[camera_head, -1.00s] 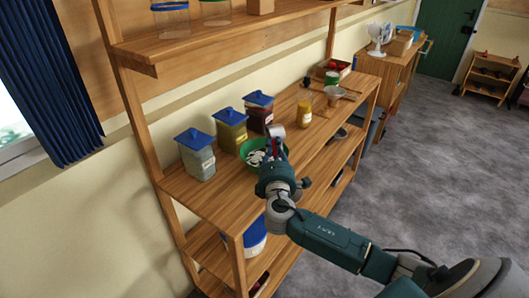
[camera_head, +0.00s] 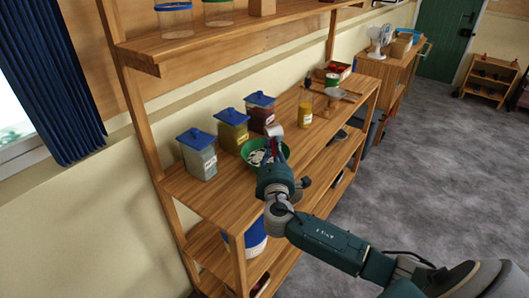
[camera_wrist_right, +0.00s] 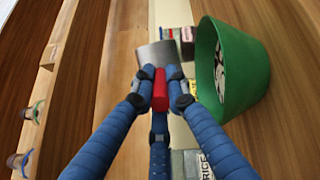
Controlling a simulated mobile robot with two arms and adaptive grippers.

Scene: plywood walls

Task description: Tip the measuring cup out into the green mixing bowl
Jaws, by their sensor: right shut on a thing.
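My right gripper (camera_head: 275,158) is shut on the red handle of the metal measuring cup (camera_head: 276,130). In the right wrist view, the gripper (camera_wrist_right: 160,88) pinches the red handle, and the grey cup (camera_wrist_right: 157,54) sticks out beyond the fingertips. Its opening and contents cannot be seen. The green mixing bowl (camera_head: 247,154) stands on the shelf, partly hidden behind my gripper. In the right wrist view, the bowl (camera_wrist_right: 250,75) is at the right, beside the cup, with white and dark stuff inside. My left gripper is not in view.
Blue-lidded jars with pale (camera_head: 198,158), yellow (camera_head: 232,134) and dark red (camera_head: 260,112) contents stand behind the bowl. A yellow jar (camera_head: 305,114) stands farther along the shelf. Bare wood (camera_head: 215,190) lies at the near end.

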